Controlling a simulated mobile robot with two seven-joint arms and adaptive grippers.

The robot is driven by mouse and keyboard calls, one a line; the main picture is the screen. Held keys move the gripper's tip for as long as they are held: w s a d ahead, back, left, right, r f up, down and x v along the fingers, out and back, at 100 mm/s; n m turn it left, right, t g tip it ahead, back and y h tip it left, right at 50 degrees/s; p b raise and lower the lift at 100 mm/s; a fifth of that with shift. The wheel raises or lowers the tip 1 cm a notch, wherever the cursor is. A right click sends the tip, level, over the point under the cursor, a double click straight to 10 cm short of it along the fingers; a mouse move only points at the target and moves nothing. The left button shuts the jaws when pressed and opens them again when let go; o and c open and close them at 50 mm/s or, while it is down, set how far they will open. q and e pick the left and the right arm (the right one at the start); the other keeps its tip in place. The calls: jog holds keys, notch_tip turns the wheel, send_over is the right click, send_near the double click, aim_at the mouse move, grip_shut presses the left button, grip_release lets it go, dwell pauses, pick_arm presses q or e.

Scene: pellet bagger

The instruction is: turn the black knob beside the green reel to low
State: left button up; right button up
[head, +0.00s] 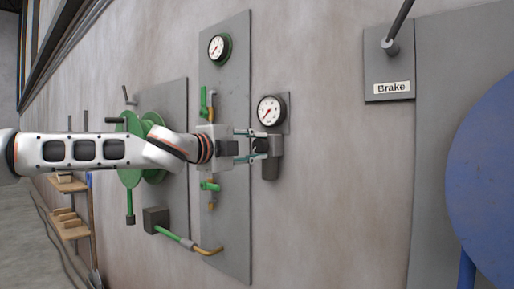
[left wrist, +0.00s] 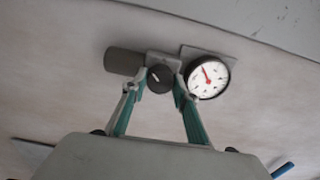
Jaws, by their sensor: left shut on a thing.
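The black knob (left wrist: 160,79) sits on a grey fitting on the wall, and it also shows in the head view (head: 261,146). A short pale mark shows on its dark face in the left wrist view; I can read no low label. My left gripper (head: 257,146) is shut on the knob, one finger on each side, and its fingertips (left wrist: 157,85) partly cover the knob's rim. The green reel (head: 131,166) is on a grey panel to the left, partly hidden behind my left arm. My right gripper is not in view.
A white gauge with a red needle (head: 271,110) is just above the knob, close to my fingers. Green valves and pipes (head: 210,186) line the grey panel.

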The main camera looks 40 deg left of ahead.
pick_arm(q)
jog(key=o, duration=1.1)
jog(key=s+a, duration=0.1)
jog(key=s, duration=1.1)
dwell(0.4)
